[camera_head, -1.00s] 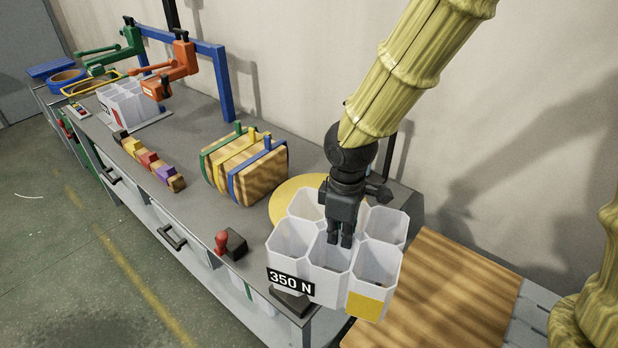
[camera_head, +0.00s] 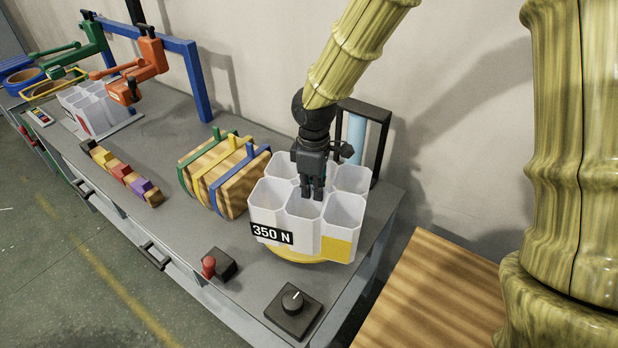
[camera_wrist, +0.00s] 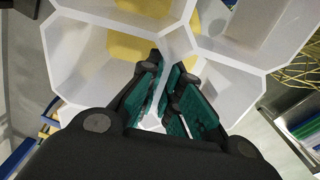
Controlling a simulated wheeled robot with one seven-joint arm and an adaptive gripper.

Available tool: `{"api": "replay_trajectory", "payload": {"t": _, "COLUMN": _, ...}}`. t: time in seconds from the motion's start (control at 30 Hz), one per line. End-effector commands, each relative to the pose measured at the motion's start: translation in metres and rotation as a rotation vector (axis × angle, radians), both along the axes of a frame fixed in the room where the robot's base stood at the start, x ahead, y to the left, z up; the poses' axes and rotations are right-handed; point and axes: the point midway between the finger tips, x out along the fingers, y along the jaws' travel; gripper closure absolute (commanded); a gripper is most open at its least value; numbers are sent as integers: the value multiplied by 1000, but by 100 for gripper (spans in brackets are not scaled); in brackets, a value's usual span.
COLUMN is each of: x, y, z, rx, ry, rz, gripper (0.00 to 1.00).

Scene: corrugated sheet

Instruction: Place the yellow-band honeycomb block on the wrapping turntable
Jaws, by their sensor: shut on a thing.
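The white honeycomb block (camera_head: 275,218) has a yellow patch at its lower right and a black "350 N" label on its front. My gripper (camera_head: 312,192) is shut on a cell wall near its middle, and the wrist view shows the fingers (camera_wrist: 170,100) on that wall. The block is upright and over the round yellow wrapping turntable (camera_head: 297,257), hiding most of it. Its front rim shows just under the block. I cannot tell whether the block touches it. Yellow also shows through the block's cells in the wrist view (camera_wrist: 135,47).
A knob box (camera_head: 293,308) and a red-handled switch (camera_head: 212,265) stand in front of the turntable. A strapped wooden block (camera_head: 222,175) is to the left. A black frame with a blue roll (camera_head: 357,135) stands behind. A wooden surface (camera_head: 430,300) lies at right.

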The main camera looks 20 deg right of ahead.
Motion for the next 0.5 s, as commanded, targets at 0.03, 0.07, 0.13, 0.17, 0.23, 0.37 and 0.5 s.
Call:
{"api": "replay_trajectory", "payload": {"t": 0.03, "x": 10, "y": -1, "z": 2, "rx": 1, "ry": -1, "rz": -2, "gripper": 100}}
{"api": "replay_trajectory", "payload": {"t": 0.07, "x": 15, "y": -2, "z": 2, "rx": 1, "ry": 0, "rz": -3, "gripper": 100}}
{"api": "replay_trajectory", "payload": {"t": 0.13, "x": 27, "y": -4, "z": 1, "rx": 1, "ry": 0, "rz": -3, "gripper": 100}}
{"api": "replay_trajectory", "payload": {"t": 0.17, "x": 32, "y": -5, "z": 0, "rx": 1, "ry": 0, "rz": -3, "gripper": 100}}
{"api": "replay_trajectory", "payload": {"t": 0.23, "x": 43, "y": -7, "z": -1, "rx": 2, "ry": -1, "rz": -3, "gripper": 100}}
{"api": "replay_trajectory", "payload": {"t": 0.37, "x": 58, "y": -9, "z": -3, "rx": 0, "ry": 0, "rz": -2, "gripper": 100}}
{"api": "replay_trajectory", "payload": {"t": 0.5, "x": 65, "y": -10, "z": -5, "rx": 0, "ry": 0, "rz": -2, "gripper": 100}}
